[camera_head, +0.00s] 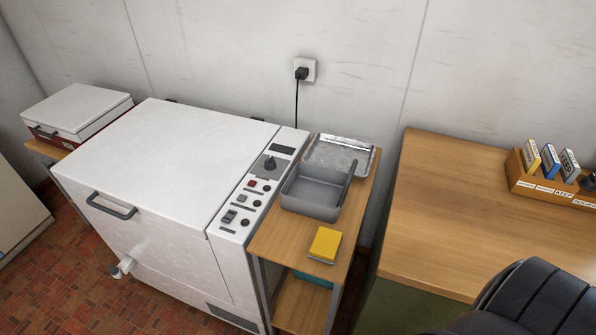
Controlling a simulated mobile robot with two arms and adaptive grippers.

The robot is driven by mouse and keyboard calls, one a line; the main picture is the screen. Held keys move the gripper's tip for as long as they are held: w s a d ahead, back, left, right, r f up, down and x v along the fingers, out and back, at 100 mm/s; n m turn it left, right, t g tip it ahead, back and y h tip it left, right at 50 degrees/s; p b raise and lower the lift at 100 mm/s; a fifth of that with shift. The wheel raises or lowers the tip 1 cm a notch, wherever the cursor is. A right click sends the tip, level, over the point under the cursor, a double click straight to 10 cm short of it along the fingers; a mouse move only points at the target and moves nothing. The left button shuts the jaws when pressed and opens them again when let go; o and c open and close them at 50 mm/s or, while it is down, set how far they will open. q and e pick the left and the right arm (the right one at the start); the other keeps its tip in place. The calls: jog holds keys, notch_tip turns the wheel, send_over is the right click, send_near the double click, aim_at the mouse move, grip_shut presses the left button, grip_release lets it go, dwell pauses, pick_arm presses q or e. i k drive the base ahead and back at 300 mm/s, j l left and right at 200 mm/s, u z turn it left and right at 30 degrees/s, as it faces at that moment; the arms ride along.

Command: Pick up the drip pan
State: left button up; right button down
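A shallow silver metal tray (338,152), which looks like the drip pan, lies at the back of the narrow wooden stand, against the wall. A deeper grey rectangular tub (312,193) stands just in front of it and hides part of its near side. A thin dark grey bar (349,180) rises at the tub's right side; I cannot tell if it is part of the tub. The tray looks empty. Neither of my grippers is in view.
A yellow block (325,244) lies at the stand's front (282,240). A large white machine (165,165) with a control panel adjoins the stand's left. A wooden desk (440,215) with a binder box (548,182) is right, across a narrow gap.

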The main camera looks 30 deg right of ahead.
aim_at(313, 191)
jog(key=z, duration=0.5)
jog(key=i+j+z, duration=0.15)
jog(key=j+z, duration=1.1)
jog(key=j, duration=0.15)
